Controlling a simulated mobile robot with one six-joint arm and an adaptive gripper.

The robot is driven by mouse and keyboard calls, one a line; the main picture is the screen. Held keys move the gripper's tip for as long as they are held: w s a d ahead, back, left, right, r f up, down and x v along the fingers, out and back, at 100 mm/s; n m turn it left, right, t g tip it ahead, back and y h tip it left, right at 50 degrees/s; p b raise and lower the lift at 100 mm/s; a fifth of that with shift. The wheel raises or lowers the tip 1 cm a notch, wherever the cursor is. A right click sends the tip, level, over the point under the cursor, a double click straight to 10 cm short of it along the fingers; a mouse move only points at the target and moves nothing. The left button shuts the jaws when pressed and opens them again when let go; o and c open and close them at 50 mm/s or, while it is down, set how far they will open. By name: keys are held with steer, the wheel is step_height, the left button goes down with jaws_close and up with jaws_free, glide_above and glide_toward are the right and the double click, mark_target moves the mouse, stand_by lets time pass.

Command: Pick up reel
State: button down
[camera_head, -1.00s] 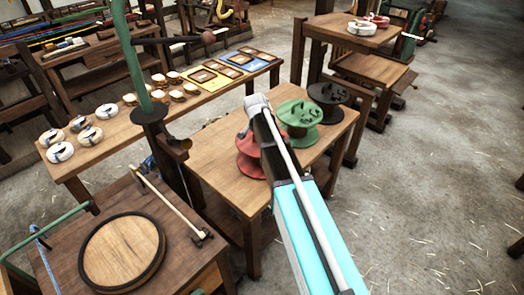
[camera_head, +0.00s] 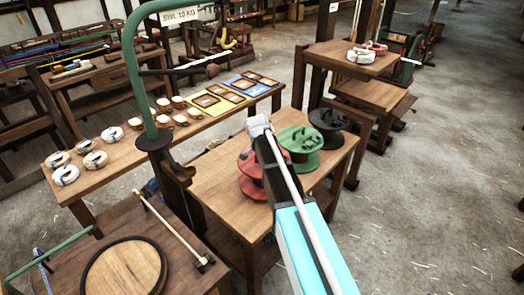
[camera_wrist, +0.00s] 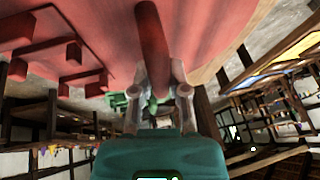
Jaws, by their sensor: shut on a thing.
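The red reel (camera_head: 250,180) is at the left of a row of three reels on a small wooden table (camera_head: 218,190), partly hidden behind my arm. My gripper (camera_head: 259,127) is over it in the head view, its fingers hidden there. In the wrist view my gripper (camera_wrist: 160,88) is shut on a round red post of the red reel (camera_wrist: 205,30), one finger on each side. The reel's broad red face fills the top of that view, with raised red blocks at the left. I cannot tell whether the reel still touches the table.
A green reel (camera_head: 300,150) and a black reel (camera_head: 329,125) stand close to the right. A green hoist post (camera_head: 137,80) labelled SWL 10 KG rises at the left, near a round wooden disc (camera_head: 122,270). Open floor (camera_head: 430,200) lies to the right.

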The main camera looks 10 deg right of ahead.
steer(key=s+r+p, duration=0.2)
steer(key=r, duration=0.1)
steer(key=s+r+p, duration=0.6)
steer(key=s+p, duration=0.1)
steer(key=s, duration=0.4)
steer(key=shift+s+r, duration=0.35)
steer(key=shift+s, duration=0.05)
steer(key=shift+f+b, duration=0.65)
steer(key=shift+b, duration=0.05)
steer(key=shift+d, duration=0.15)
stand_by(0.3)
